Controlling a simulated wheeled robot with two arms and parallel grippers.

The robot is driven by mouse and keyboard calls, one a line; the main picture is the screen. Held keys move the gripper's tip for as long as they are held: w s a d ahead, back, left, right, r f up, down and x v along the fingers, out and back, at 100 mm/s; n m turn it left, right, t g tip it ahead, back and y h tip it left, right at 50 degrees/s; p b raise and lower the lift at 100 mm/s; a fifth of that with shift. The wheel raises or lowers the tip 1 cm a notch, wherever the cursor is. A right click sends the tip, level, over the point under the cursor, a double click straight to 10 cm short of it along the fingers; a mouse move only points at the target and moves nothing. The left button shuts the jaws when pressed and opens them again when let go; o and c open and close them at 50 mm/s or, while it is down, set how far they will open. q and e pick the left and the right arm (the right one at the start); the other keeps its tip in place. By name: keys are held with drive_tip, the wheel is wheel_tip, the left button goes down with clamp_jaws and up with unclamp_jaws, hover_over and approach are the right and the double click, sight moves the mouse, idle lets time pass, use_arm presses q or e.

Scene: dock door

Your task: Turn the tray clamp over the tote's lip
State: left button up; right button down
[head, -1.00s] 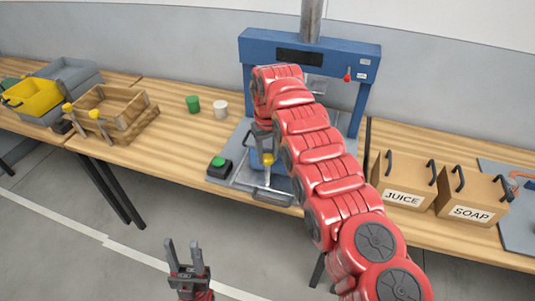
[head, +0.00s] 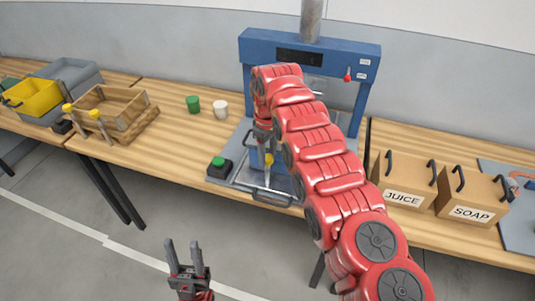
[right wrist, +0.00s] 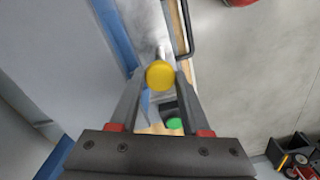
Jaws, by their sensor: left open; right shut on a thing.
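The tray clamp shows as a grey lever with a yellow knob (head: 268,159) at the front of the metal tray (head: 240,180) on the press. My right gripper (head: 266,150) reaches down onto it. In the right wrist view the yellow knob (right wrist: 160,75) sits between the fingers of my right gripper (right wrist: 159,80), which is shut on it. A blue tote (head: 283,183) stands behind the clamp, mostly hidden by my right arm. I cannot tell how the clamp lies against its lip. My left gripper (head: 187,256) is open and empty, in front of the table.
The blue press (head: 255,50) stands behind the tray. A black box with a green button (head: 218,168) sits at the tray's left. Green and white cups (head: 221,109) and a wooden crate (head: 130,101) are further left. JUICE (head: 405,175) and SOAP boxes stand right.

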sight(268, 157)
drive_tip(key=shift+c, duration=1.8)
unclamp_jaws()
drive_tip(key=shift+r, duration=0.1)
drive_tip(key=shift+r, duration=0.25)
wheel_tip(268, 157, up, 17)
drive_tip(key=p, duration=1.5)
drive_tip(key=shift+p, duration=0.3)
drive_tip(key=shift+f, duration=0.2)
